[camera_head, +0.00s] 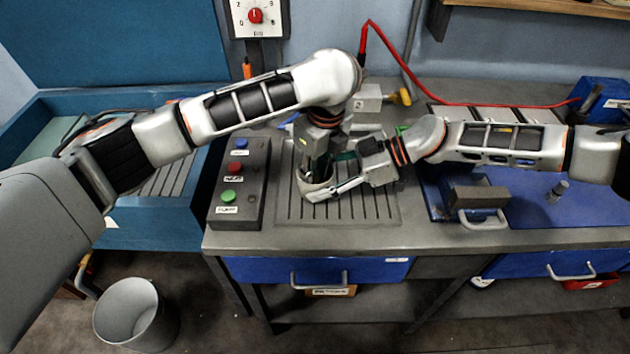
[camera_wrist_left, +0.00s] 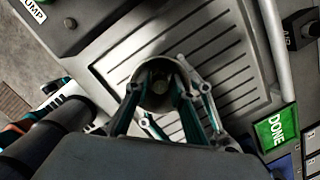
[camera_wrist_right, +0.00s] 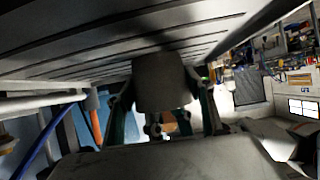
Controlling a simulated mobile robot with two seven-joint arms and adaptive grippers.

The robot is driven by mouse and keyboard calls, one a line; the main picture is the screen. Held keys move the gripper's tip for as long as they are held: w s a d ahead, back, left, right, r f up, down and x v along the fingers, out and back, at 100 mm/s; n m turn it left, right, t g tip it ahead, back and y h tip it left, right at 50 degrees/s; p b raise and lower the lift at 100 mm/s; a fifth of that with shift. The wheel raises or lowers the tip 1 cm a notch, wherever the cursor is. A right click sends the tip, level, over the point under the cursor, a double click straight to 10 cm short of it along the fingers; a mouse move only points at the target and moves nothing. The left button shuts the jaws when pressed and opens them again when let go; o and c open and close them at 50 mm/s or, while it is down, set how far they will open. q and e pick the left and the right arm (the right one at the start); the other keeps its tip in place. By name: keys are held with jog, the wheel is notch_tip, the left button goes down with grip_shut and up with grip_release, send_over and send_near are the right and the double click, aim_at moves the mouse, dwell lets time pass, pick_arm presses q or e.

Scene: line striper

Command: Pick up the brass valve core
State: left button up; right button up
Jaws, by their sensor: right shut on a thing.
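I cannot make out the brass valve core for certain. A grey cup-like cylinder (camera_head: 312,187) stands over the slotted tray (camera_head: 368,208). In the left wrist view I look into the cylinder (camera_wrist_left: 157,98), and a small pale round shape shows inside it. My left gripper (camera_wrist_left: 160,100) points down at the cylinder, its fingers apart on either side of the opening. My right gripper (camera_head: 328,190) comes in from the right and is shut on the cylinder. In the right wrist view the cylinder (camera_wrist_right: 162,82) sits between its fingers, with a small orange-brown patch beside it.
A control box (camera_head: 238,180) with red and green buttons stands left of the tray. A green DONE label (camera_wrist_left: 276,129) is near the tray. A bin (camera_head: 135,315) stands on the floor.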

aim_at(315, 172)
pick_arm(q)
grip_shut()
notch_tip(315, 172, up, 10)
jog(key=shift+r, duration=0.1)
dwell(0.5)
pick_arm(e)
jog(key=o, duration=0.9)
jog(key=shift+d, duration=0.1)
